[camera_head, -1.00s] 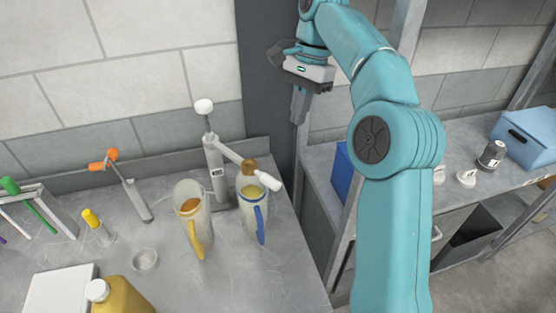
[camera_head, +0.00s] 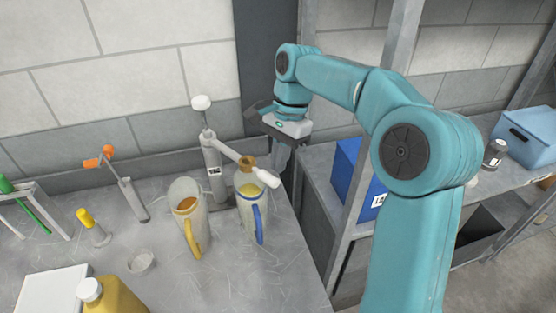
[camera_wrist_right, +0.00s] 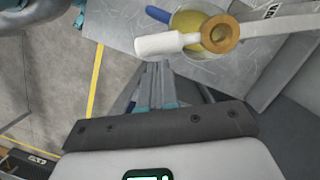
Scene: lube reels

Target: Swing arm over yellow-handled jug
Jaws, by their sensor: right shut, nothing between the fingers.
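The swing arm (camera_head: 229,153) reaches right from a grey upright post (camera_head: 212,170) with a white top knob. Its brass ring (camera_head: 248,162) is above the blue-handled jug (camera_head: 249,207), and its white end grip (camera_head: 267,178) sticks out past that jug's right side. The yellow-handled jug (camera_head: 186,213) stands left of the blue-handled one, with amber liquid inside. My right gripper (camera_head: 279,168) is shut and empty, pointing down just behind and right of the white grip. In the right wrist view the shut fingers (camera_wrist_right: 157,68) are near the white grip (camera_wrist_right: 163,44), apparently not touching it. My left gripper is out of view.
An orange-handled pump (camera_head: 128,185) and a yellow-capped piece (camera_head: 93,228) stand left on the bench. A yellow bottle (camera_head: 115,298) is in front. A blue bin (camera_head: 352,178) sits on the right shelf beyond the bench edge.

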